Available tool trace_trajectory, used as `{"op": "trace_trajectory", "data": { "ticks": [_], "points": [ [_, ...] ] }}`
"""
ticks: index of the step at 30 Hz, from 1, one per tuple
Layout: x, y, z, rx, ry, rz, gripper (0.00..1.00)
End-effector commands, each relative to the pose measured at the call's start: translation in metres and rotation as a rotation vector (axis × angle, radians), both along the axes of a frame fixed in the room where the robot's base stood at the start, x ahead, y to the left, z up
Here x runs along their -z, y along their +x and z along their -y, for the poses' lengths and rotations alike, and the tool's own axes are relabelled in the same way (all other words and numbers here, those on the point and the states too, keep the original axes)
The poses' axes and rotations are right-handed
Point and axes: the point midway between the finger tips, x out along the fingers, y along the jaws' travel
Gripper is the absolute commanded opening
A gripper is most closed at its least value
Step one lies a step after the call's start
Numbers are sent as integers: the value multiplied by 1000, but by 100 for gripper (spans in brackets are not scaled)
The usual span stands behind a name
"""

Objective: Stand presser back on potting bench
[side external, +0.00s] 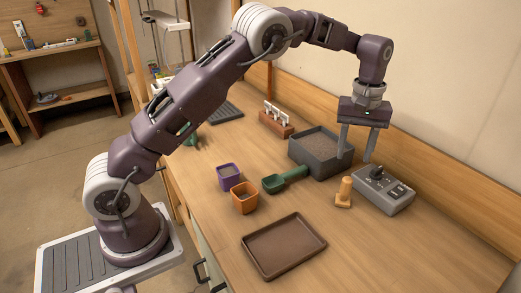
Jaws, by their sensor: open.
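The presser, a small orange-tan piece with a knob-like handle and a wider base (343,193), is on the wooden potting bench (385,250). It appears upright, base down, just left of a grey control box. My gripper (356,158) points down with its two fingers apart and nothing between them. It hangs above and slightly behind the presser in the picture, beside the right end of the dark soil bin. No contact with the presser shows.
The dark soil bin (308,159), grey control box (384,191) and green scoop (286,179) surround the presser. Purple (229,171) and orange (244,205) pots stand left. A brown tray (284,246) lies in front. A rack with white tags (276,124) stands behind. The bench's right front is clear.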

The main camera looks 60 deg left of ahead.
Motion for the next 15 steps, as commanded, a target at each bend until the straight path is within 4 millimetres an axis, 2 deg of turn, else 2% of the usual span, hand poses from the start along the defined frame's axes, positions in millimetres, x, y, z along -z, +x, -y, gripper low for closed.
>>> {"op": "trace_trajectory", "data": {
  "ticks": [2, 5, 7, 10, 12, 15],
  "points": [
    [-23, -9, -3, 21, -9, 26, 47],
    [-76, -44, -7, 95, -30, 90, 47],
    [-113, -84, -10, 176, -36, 148, 47],
    [-151, -152, -11, 312, -24, 238, 47],
    [-165, -206, -11, 418, 3, 302, 47],
    [-161, -277, -11, 563, 64, 380, 47]
  ]
}}
